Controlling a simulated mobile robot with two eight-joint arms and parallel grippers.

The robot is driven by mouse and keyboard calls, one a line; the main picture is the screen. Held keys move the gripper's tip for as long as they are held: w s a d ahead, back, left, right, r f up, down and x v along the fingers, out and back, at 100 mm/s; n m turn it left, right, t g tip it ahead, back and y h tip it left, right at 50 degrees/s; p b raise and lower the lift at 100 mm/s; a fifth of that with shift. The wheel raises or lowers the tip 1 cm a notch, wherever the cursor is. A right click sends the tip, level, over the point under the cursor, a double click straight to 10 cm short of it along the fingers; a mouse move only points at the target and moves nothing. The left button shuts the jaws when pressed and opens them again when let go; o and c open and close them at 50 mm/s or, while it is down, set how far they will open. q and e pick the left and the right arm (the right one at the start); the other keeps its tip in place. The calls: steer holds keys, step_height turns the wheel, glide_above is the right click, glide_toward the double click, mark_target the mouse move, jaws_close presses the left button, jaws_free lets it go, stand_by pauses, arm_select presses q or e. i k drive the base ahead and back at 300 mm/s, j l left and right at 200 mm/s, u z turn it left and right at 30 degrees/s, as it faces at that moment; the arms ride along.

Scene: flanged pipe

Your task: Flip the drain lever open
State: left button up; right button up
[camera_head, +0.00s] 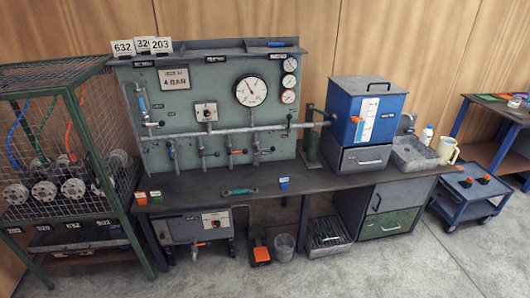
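A grey-green test panel (180,100) stands at the back of a dark workbench (330,185). A horizontal pipe (240,130) crosses the panel. Several small valves with handles hang below the pipe; one has a red-orange handle (237,152). Under the bench, a grey unit (180,229) has a spout-like fitting with a reddish lever (200,244) at its front. The labels are too small to read, so I cannot tell which lever is the drain lever or how it is set. Neither of my grippers is in view.
A green wire cage (60,95) with flanged parts stands at the left. A blue tank (365,110) sits on the bench at right, near a grey basin (412,155) and a white jug (447,150). A green-handled tool (240,191) lies on the bench. A blue cart (470,200) stands right; the front floor is clear.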

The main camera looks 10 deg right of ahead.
mark_target(273, 148)
steer(key=i+l+u, duration=0.2)
steer(key=i+l, duration=0.8)
steer(key=i+l+u, duration=0.15)
steer(key=i+l, duration=1)
